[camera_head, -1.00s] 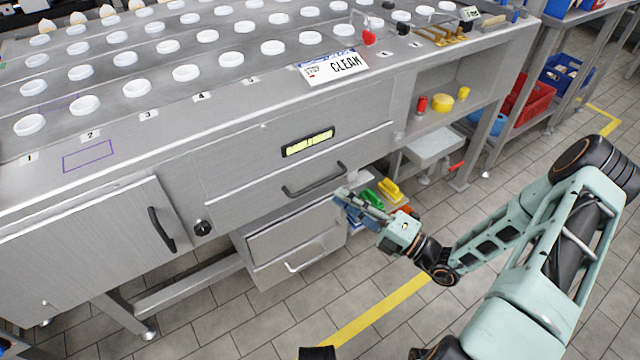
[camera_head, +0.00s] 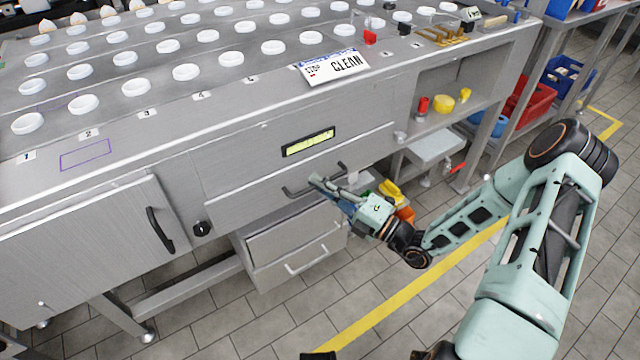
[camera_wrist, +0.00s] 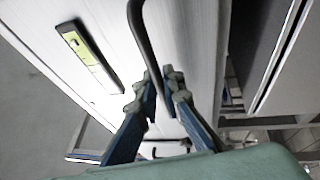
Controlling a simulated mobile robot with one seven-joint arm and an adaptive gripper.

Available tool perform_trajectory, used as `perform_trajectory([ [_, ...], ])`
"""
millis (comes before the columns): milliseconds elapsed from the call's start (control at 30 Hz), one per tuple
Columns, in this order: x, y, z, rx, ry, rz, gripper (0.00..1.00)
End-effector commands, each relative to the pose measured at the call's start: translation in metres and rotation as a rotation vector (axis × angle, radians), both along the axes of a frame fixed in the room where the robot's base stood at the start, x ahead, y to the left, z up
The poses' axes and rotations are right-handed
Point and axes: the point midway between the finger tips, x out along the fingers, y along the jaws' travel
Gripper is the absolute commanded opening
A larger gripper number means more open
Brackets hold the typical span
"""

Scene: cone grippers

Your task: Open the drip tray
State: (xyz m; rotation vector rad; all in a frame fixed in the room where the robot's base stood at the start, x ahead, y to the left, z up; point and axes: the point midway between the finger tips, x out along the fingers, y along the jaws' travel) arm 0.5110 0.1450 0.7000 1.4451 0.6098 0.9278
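The drip tray (camera_head: 245,185) is taken to be the wide steel drawer front below the yellow-green display. It looks closed, flush with the machine front. Its curved black bar handle (camera_head: 296,191) also shows in the wrist view (camera_wrist: 143,32). My gripper (camera_head: 322,183) is at the right part of this handle in the head view. In the wrist view my gripper (camera_wrist: 161,80) has its fingertips a small gap apart, with the handle running into that gap. Whether the fingers touch the bar cannot be told.
A lower two-drawer unit (camera_head: 295,232) with a light handle stands under the machine. A cabinet door (camera_head: 100,240) with a black handle and a black knob (camera_head: 202,229) are to the left. Coloured bins (camera_head: 392,192) sit behind my gripper. The floor in front is clear.

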Motion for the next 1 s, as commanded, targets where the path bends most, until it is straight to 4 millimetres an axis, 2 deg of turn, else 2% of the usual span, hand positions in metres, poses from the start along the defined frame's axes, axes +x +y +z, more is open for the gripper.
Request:
perform_trajectory([
  [367,0.0,-0.001,0.0,0.0,0.0,0.0,0.0],
  [567,-0.01,-0.008,0.001,0.001,0.003,-0.003,0.0],
  [767,-0.04,-0.028,0.003,0.001,0.005,-0.004,0.0],
  [1000,-0.092,-0.064,0.002,0.0,0.005,-0.005,0.0],
])
